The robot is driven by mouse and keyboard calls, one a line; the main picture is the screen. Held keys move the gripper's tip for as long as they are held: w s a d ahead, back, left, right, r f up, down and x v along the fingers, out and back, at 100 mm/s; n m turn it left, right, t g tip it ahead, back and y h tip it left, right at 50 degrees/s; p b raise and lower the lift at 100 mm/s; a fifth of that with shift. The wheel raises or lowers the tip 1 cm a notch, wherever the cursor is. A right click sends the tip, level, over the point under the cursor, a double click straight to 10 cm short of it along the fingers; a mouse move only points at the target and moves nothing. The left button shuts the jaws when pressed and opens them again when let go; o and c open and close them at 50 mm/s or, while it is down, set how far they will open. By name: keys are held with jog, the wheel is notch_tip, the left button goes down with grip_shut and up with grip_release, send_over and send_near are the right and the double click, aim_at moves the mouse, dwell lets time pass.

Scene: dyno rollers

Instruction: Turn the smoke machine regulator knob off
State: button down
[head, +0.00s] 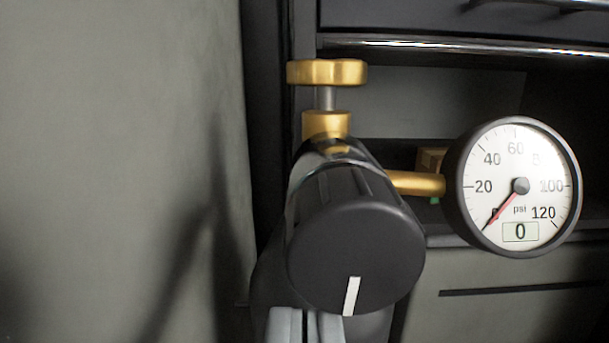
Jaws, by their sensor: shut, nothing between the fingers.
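The regulator knob (355,255) is a large black round dial in the middle of the head view. Its white mark points down, leaning slightly left at the bottom. A pressure gauge (521,186) to its right has its red needle near 0 and its small display shows 0. A brass valve cap (327,72) stands on a stem above the knob. My gripper (305,326) shows at the bottom edge as pale grey fingers, shut and empty, just below the knob's lower left. The knob hides part of the fingers. I cannot tell whether they touch it.
A plain grey-green wall or panel (110,170) fills the left side. Behind the gauge is a dark cabinet with an open shelf (400,100) and a shiny edge (460,46). A brass pipe (415,183) joins the regulator to the gauge.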

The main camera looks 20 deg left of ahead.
jog(key=shift+d+r, duration=0.1)
jog(key=shift+r, duration=0.05)
dwell(0.4)
jog(key=shift+w+d, duration=0.25)
jog(key=shift+d, duration=0.5)
jog(key=shift+w+d, duration=0.15)
jog(key=shift+d, duration=0.3)
dwell(0.5)
jog(key=v, duration=0.6)
jog(key=shift+f, duration=0.35)
jog(key=shift+d, duration=0.1)
dwell(0.4)
